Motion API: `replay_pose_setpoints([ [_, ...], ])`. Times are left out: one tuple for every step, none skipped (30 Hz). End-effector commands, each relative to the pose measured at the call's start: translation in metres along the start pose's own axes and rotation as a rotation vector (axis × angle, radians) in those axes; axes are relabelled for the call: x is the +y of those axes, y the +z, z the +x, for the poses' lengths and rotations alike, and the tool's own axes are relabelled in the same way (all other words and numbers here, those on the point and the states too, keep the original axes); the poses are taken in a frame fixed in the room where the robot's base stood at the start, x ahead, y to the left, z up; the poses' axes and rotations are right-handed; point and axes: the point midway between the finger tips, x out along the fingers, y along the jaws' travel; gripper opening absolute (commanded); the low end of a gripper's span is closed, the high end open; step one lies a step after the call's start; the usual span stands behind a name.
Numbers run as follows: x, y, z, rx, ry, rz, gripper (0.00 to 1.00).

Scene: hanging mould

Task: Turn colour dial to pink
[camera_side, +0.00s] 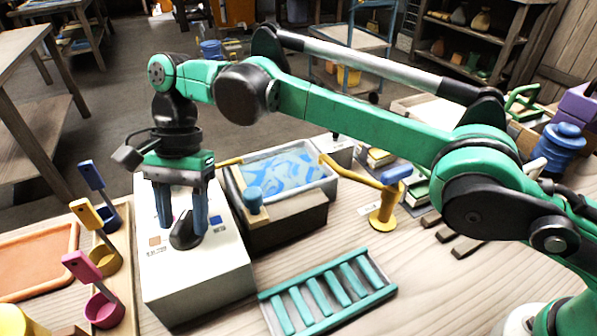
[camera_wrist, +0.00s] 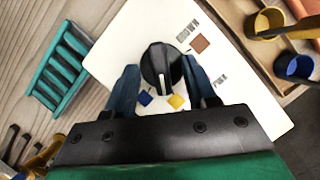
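The colour dial is a black knob (camera_side: 186,232) on top of a white box (camera_side: 190,275). In the wrist view the dial (camera_wrist: 158,62) has a white line pointing down, between a blue patch (camera_wrist: 145,98) and a yellow patch (camera_wrist: 177,101). A brown patch (camera_wrist: 200,44) lies to its upper right. I see no clearly pink patch; part of the dial face is hidden by my fingers. My gripper (camera_side: 183,222) points down, its two blue fingers on either side of the dial. The fingers look apart, with little or no gap to the knob's rim. The gripper also shows in the wrist view (camera_wrist: 160,84).
Right of the box stands a dark tank with blue marbled liquid (camera_side: 285,172) and yellow arms. A teal rack (camera_side: 328,292) lies in front. Pink (camera_side: 103,305), yellow and blue cups with upright handles stand on the left, beside an orange tray (camera_side: 35,262).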

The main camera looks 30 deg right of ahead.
Motion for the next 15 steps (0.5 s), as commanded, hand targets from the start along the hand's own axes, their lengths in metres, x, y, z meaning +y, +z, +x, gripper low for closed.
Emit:
replay_pose_setpoints([
  [-0.0001,-0.0002,0.0002,0.000,-0.001,0.000,0.50],
  [-0.0002,-0.0002,0.0002,0.001,-0.001,0.000,0.50],
  [-0.0003,-0.0003,0.0003,0.001,-0.001,0.000,0.50],
  [-0.0003,-0.0003,0.0003,0.001,-0.001,0.000,0.50],
  [-0.0003,-0.0004,0.0004,0.001,-0.002,0.001,0.50],
  [-0.0004,-0.0004,0.0004,0.001,-0.002,0.002,0.50],
  [-0.0004,-0.0004,0.0004,0.001,-0.003,0.003,0.50],
  [-0.0004,-0.0004,0.0004,0.001,-0.004,0.006,0.50],
  [-0.0004,-0.0005,0.0004,0.001,-0.006,0.011,0.50],
  [-0.0003,-0.0004,0.0003,0.001,-0.009,0.017,0.50],
  [-0.0002,-0.0004,0.0002,0.001,-0.013,0.025,0.50],
  [-0.0001,-0.0004,0.0002,0.001,-0.019,0.039,0.50],
  [0.0000,-0.0004,0.0001,0.001,-0.026,0.055,0.50],
  [0.0002,-0.0003,0.0000,0.001,-0.034,0.074,0.50],
  [0.0007,-0.0002,0.0000,0.001,-0.047,0.106,0.50],
])
